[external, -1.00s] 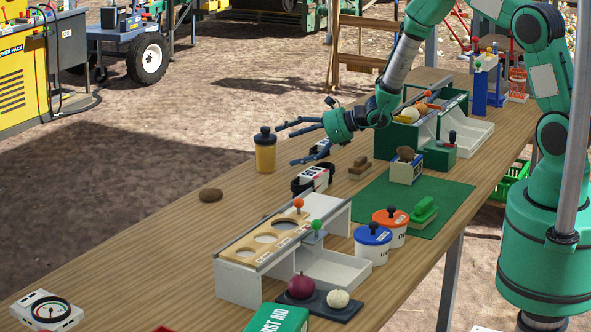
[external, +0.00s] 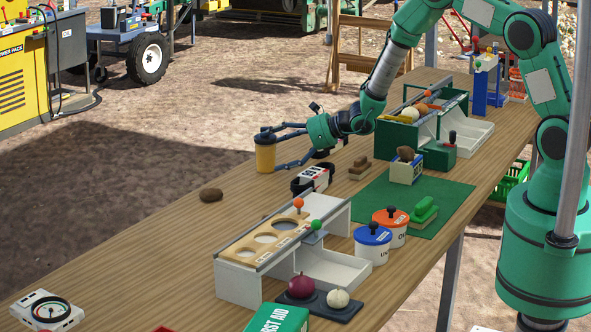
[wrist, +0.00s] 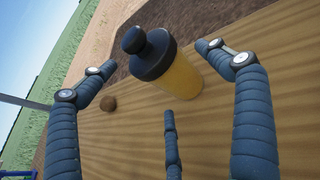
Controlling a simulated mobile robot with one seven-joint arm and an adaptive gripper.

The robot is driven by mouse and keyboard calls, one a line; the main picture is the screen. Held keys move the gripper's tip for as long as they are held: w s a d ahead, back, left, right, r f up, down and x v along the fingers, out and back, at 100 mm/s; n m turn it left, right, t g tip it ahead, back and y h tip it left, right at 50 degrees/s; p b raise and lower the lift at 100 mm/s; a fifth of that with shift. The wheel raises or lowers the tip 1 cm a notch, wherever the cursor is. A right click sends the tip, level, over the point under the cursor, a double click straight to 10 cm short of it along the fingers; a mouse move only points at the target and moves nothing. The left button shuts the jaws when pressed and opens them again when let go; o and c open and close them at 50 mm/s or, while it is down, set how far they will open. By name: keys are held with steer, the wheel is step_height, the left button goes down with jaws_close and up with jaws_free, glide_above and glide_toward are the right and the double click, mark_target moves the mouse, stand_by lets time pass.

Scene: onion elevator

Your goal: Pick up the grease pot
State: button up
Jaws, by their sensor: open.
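The grease pot (external: 265,155) is a yellow cylinder with a dark lid and round knob. It stands upright near the far edge of the wooden table. In the wrist view the pot (wrist: 178,75) sits between and just beyond the fingertips. My gripper (external: 285,147) is open, its blue-grey fingers reaching from the right toward the pot, one at lid height and one lower down. In the wrist view my gripper (wrist: 165,72) shows fingers on both sides and a third finger below. Whether any finger touches the pot, I cannot tell.
A brown potato-like lump (external: 211,195) lies left of the pot; it also shows in the wrist view (wrist: 109,103). A black and white device (external: 313,178) and brown blocks (external: 360,167) stand nearby. A white sorting stand (external: 238,280) is nearer. The table (external: 150,262) at left is mostly clear.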

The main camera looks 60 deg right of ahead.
mark_target(274, 148)
steer(key=shift+b+x, duration=0.3)
steer(key=shift+x, duration=1.4)
steer(key=c, duration=1.4)
steer(key=shift+r+p, duration=1.05)
steer(key=shift+r, duration=3.9)
